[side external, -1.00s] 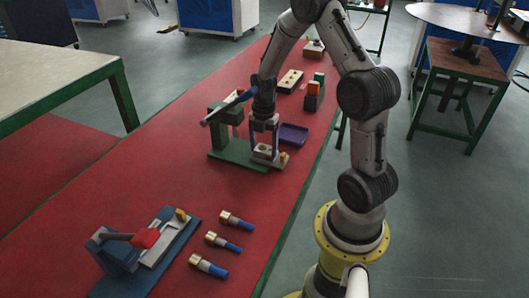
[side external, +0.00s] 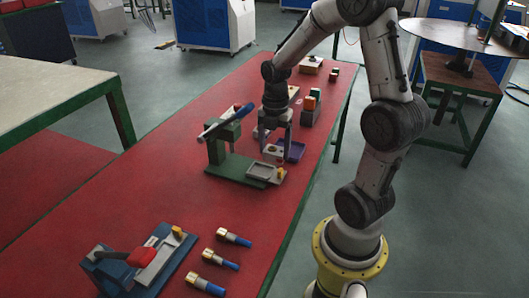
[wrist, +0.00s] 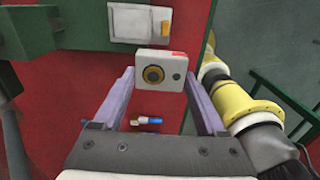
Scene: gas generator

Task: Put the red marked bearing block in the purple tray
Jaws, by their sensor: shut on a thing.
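The bearing block (wrist: 161,71) is pale, with a round brass-coloured bore and a red mark at its top right corner in the wrist view. My gripper (side external: 274,152) is shut on it, one finger on each side. In the side view the block (side external: 273,153) is held just beyond the green press, raised off its pale seat. The purple tray (side external: 296,151) is right beside my gripper, partly hidden behind the fingers. I cannot tell how high the block is over the table or tray. I cannot make out the tray in the wrist view.
The green press (side external: 232,168) with a blue-handled lever stands close by; its pale seat (side external: 262,171) is empty. A blue fixture (side external: 140,262) and several brass-and-blue pieces (side external: 220,259) lie nearer. A block with coloured parts (side external: 310,110) stands beyond the tray.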

